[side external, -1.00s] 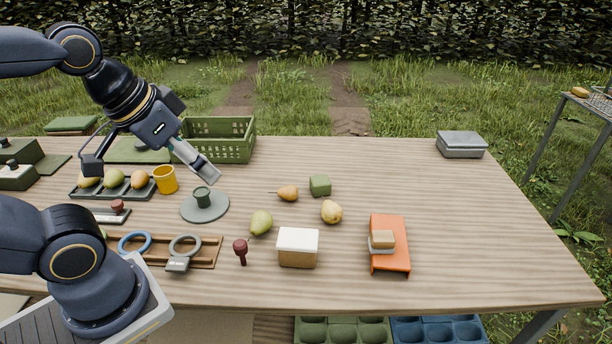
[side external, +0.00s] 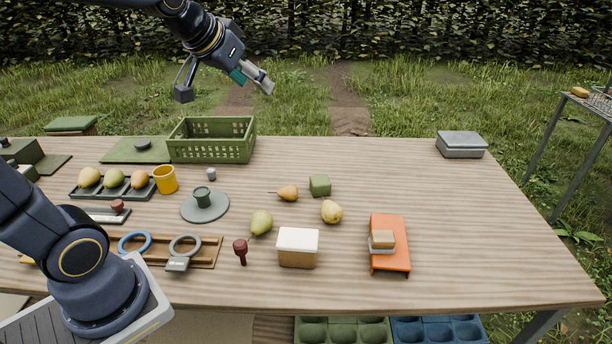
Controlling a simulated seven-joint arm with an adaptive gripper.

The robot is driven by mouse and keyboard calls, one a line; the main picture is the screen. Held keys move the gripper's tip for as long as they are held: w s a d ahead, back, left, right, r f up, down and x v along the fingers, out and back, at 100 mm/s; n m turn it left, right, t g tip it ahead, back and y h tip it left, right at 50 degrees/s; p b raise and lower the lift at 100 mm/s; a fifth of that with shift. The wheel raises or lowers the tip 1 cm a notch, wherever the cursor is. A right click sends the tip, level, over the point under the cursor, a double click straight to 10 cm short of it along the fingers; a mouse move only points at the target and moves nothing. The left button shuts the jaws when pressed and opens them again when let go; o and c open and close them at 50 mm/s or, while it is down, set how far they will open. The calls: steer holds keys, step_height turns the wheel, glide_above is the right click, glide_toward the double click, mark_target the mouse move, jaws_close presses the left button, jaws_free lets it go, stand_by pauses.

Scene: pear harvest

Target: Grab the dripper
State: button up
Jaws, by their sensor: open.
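My gripper (side external: 225,88) is open and empty, raised high above the back of the table, over the green crate. None of the objects carries a clear label as the dripper. A small dark green cup-shaped piece (side external: 202,197) stands upright on a round grey-green disc (side external: 217,211), left of the table's middle. A tiny grey piece (side external: 211,175) stands behind it, in front of the crate. Both are well below my gripper and apart from it.
A green crate (side external: 211,153) stands at the back left. A yellow cup (side external: 165,180) and a dark tray (side external: 107,192) with fruits are left of the disc. Loose pears (side external: 261,223), a white-lidded box (side external: 298,248) and an orange stand (side external: 390,255) lie rightward. The right tabletop is mostly clear.

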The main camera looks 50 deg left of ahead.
steer(key=w+a+f+n+y, duration=0.1)
steer(key=w+a+f, duration=0.2)
steer(key=a, duration=0.3)
steer(key=w+a+f+n+y, duration=0.1)
steer(key=w+a+f, duration=0.15)
steer(key=a, duration=0.25)
steer(key=n+g, duration=0.5)
glide_above(210, 170)
steer(key=s+d, duration=0.5)
step_height(210, 170, down, 22)
steer(key=x, duration=1)
steer(key=shift+w+a+f, duration=0.1)
steer(key=shift+f, duration=0.05)
steer(key=x, duration=0.6)
steer(key=shift+w, duration=0.15)
steer(key=c, duration=0.9)
